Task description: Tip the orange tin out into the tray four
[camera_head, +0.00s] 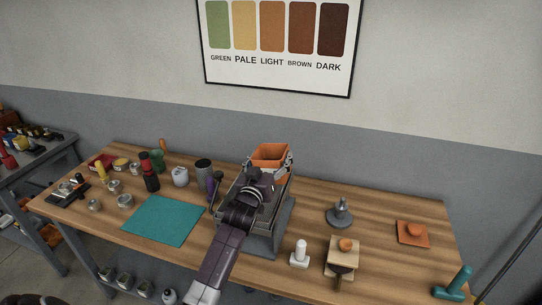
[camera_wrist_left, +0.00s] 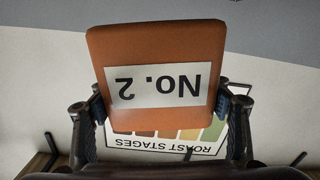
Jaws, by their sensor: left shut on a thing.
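The orange tin (camera_head: 270,150) is held above the back of the bench, with its open top showing in the head view. In the left wrist view the orange tin (camera_wrist_left: 155,50) fills the middle, with a white label reading "No. 2" upside down, like the wall poster behind. My left gripper (camera_head: 270,172) is shut on the tin, one finger at each side; the fingers also show in the wrist view (camera_wrist_left: 160,115). Below my left arm stands a grey metal tray-like frame (camera_head: 284,222), largely hidden by the arm. I cannot read any tray number. My right gripper is not in view.
A teal mat (camera_head: 164,221) lies left of the arm, with several jars and tins beyond it. A white cylinder (camera_head: 300,252), a wooden block (camera_head: 342,255), a grey weight-like piece (camera_head: 340,214) and an orange pad (camera_head: 413,234) stand to the right. Bare wood lies between them.

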